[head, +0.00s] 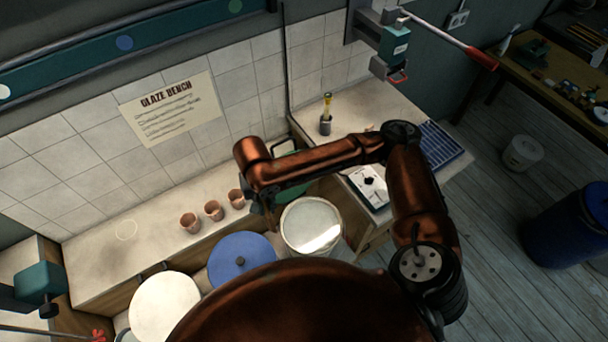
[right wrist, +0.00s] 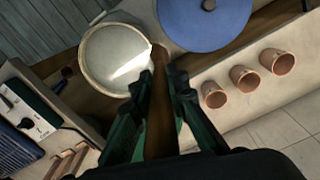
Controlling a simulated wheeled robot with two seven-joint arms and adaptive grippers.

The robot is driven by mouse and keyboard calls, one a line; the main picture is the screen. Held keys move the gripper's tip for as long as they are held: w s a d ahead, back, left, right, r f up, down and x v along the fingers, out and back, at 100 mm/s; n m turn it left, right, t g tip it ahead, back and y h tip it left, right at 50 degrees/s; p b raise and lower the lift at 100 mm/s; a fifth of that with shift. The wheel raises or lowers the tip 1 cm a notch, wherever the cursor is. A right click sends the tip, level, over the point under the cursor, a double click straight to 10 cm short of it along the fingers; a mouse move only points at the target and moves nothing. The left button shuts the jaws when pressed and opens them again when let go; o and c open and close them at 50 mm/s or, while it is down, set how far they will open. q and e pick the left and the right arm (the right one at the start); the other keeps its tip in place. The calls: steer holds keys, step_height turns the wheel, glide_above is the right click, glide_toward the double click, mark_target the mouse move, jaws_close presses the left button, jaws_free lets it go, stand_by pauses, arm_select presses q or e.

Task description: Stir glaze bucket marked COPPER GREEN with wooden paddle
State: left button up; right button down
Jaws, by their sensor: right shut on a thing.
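An open bucket (head: 312,226) of pale, glossy glaze stands at the front of the bench in the head view. It is also in the right wrist view (right wrist: 112,62). No COPPER GREEN marking is readable on it. My right gripper (head: 266,205) is just left of this bucket, partly hidden under my arm. In the right wrist view its green fingers (right wrist: 158,92) are shut on the brown wooden paddle (right wrist: 160,112). The paddle's far end is at the bucket's rim; I cannot tell whether it touches it. My left gripper is not in view.
A blue-lidded bucket (head: 228,262) and a white-lidded bucket (head: 160,304) stand left of the open one. Three clay cups (head: 213,210) sit on the bench behind.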

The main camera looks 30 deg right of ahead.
arm_select(q)
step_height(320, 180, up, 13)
steer(key=p, duration=1.1)
arm_select(e)
steer(key=d+m, duration=0.7)
steer(key=d, duration=0.9)
arm_select(q)
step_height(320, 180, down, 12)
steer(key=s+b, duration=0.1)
steer(key=b, duration=1.1)
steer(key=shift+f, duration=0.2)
arm_select(e)
step_height(320, 180, down, 20)
steer(key=shift+f, duration=0.2)
steer(key=shift+s, duration=0.1)
